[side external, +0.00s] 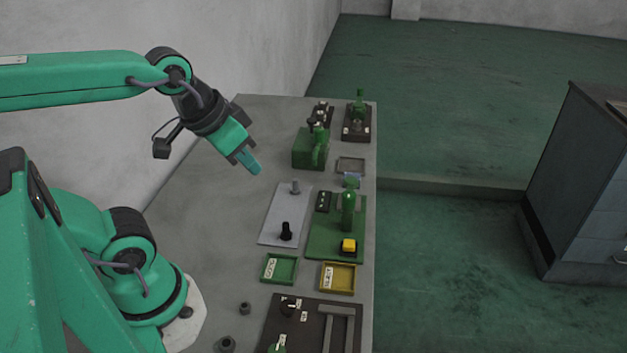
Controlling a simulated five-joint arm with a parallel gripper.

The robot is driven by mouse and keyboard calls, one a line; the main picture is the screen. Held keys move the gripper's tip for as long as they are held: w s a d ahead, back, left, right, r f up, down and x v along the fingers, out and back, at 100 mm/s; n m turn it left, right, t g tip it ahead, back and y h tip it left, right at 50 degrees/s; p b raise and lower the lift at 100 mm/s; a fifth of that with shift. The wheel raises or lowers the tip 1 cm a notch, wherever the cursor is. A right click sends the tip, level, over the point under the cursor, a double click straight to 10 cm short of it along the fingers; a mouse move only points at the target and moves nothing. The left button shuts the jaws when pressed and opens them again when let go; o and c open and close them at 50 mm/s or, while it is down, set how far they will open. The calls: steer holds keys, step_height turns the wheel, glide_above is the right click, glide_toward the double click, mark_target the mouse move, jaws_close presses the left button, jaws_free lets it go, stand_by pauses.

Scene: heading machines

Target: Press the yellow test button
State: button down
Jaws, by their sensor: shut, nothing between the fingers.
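The yellow test button (348,245) sits in a dark square housing on the near right corner of a green base plate (322,243). A green upright machine part (347,212) stands on the same plate, behind the button. My gripper (250,163) is shut and empty. It hangs in the air over the bench, up and to the left of the button and well apart from it. Its fingers point down and to the right. The button's top is in plain view, with nothing touching it.
The bench (205,215) carries a light grey plate (272,225) with a black knob (286,231), a green tray (279,268), a yellow tray (338,278) and a dark panel (275,318) in front. A green machine (309,150) stands behind. The bench's left part is mostly clear.

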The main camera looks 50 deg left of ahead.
steer(key=w+d+f+n, duration=0.3)
steer(key=w+f, duration=0.1)
steer(key=w, duration=0.5)
steer(key=n+t+h, duration=0.2)
steer(key=n, duration=0.3)
glide_above(347, 245)
step_height(347, 245, down, 7)
steer(key=shift+f, duration=0.1)
steer(key=shift+f, duration=4.3)
